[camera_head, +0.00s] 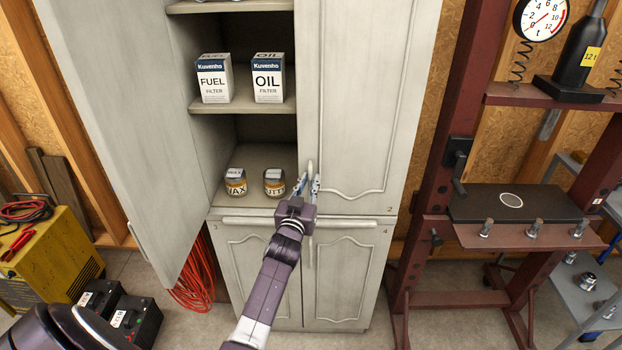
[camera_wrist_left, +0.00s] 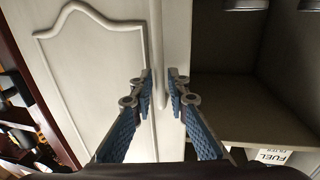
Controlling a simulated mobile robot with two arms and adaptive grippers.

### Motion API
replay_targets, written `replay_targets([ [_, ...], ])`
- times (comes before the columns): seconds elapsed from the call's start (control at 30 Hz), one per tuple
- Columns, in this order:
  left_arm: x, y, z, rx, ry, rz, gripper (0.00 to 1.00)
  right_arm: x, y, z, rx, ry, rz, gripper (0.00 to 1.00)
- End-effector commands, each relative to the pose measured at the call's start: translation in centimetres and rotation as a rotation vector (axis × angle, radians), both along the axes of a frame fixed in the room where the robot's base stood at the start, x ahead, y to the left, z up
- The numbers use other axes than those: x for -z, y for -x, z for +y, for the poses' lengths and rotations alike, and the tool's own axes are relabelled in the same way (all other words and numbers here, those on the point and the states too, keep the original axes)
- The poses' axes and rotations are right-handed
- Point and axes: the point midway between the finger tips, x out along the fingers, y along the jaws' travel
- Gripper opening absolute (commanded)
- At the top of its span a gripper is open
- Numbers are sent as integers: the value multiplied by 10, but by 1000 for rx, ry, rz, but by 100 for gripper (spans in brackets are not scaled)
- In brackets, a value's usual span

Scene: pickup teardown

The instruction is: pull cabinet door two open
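Cabinet door two (camera_head: 368,100) is the upper right door of the pale grey cabinet, marked with a small 2, and it is shut. Its upright bar handle (camera_head: 310,172) is at its lower left edge. My left gripper (camera_head: 308,184) is at the lower part of this handle. In the left wrist view, door two (camera_wrist_left: 95,85) fills the left side. The left gripper's two blue-padded fingers (camera_wrist_left: 161,80) are apart, with the handle (camera_wrist_left: 157,60) between them; contact cannot be made out. My right gripper is not in view.
The upper left door (camera_head: 125,110) stands wide open. The shelves hold filter boxes (camera_head: 240,78) and small tins (camera_head: 255,182). Lower doors (camera_head: 345,270) are shut. A red press (camera_head: 530,205) stands to the right, a yellow machine (camera_head: 45,255) to the left.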

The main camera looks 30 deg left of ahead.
Motion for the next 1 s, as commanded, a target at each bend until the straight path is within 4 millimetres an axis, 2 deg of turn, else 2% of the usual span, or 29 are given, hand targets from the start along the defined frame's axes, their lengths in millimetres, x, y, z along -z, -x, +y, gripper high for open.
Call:
replay_targets([
  [0.2, -1, -10, 4, 0, 0, 0, 15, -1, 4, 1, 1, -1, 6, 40],
  [0.47, 0, -11, 4, 0, 0, 0, 15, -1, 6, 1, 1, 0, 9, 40],
  [0.6, 0, -11, 4, 0, 0, 1, 0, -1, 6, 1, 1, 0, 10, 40],
  [1.0, 0, -10, 4, 0, 0, 1, 0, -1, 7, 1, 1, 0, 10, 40],
])
